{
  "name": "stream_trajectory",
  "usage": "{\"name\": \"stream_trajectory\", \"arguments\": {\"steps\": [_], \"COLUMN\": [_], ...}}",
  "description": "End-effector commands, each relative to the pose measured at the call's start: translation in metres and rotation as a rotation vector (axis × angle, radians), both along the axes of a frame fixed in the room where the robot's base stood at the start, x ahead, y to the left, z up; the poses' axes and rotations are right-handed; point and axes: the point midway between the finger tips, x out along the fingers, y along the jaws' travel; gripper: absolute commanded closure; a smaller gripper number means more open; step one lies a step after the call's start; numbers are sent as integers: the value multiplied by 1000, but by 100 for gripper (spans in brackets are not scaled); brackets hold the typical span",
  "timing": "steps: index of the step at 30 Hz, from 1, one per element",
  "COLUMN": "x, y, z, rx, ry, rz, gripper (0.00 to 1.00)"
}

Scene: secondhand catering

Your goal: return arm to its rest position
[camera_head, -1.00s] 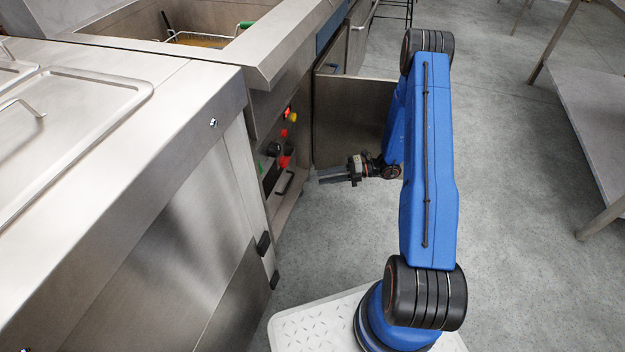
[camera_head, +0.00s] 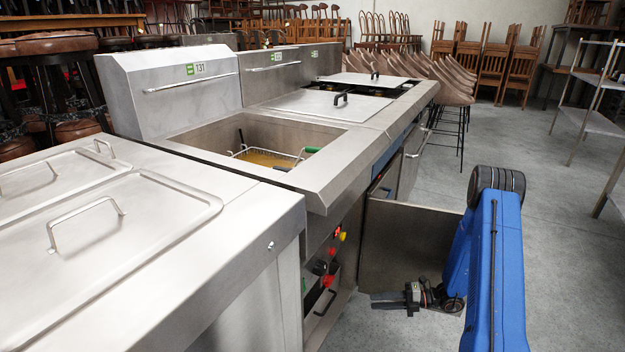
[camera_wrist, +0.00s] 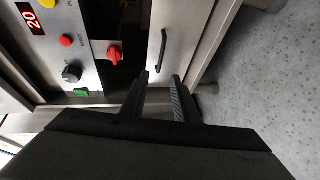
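My blue arm (camera_head: 497,270) is folded at the lower right of the head view, with its black elbow joint at the top. My gripper (camera_head: 376,299) points left toward the fryer's front controls, apart from them, in front of an open metal door. In the wrist view the two dark fingers of my gripper (camera_wrist: 161,78) stand apart with nothing between them. The view there faces a panel with a red switch (camera_wrist: 115,54), a black knob (camera_wrist: 71,73) and a red display (camera_wrist: 33,19).
The open cabinet door (camera_head: 412,240) stands behind my gripper. The fryer (camera_head: 335,170), with a basket (camera_head: 268,157) in its basin, and a steel counter (camera_head: 200,240) are at the left. Floor (camera_head: 560,150) is clear to the right, before a steel shelf (camera_head: 600,122). Stacked chairs stand behind.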

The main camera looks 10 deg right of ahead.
Motion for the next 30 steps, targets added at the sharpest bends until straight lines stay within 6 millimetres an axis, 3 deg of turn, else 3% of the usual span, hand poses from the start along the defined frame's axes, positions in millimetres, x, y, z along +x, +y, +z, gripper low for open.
{"name": "stream_trajectory", "arguments": {"steps": [5,14,30], "x": [-2,-20,-82], "y": [8,30,64], "z": [31,107,228], "rx": [-52,-191,-412], "ry": [-95,-367,-888], "rz": [73,287,724], "gripper": [72,72,72]}}
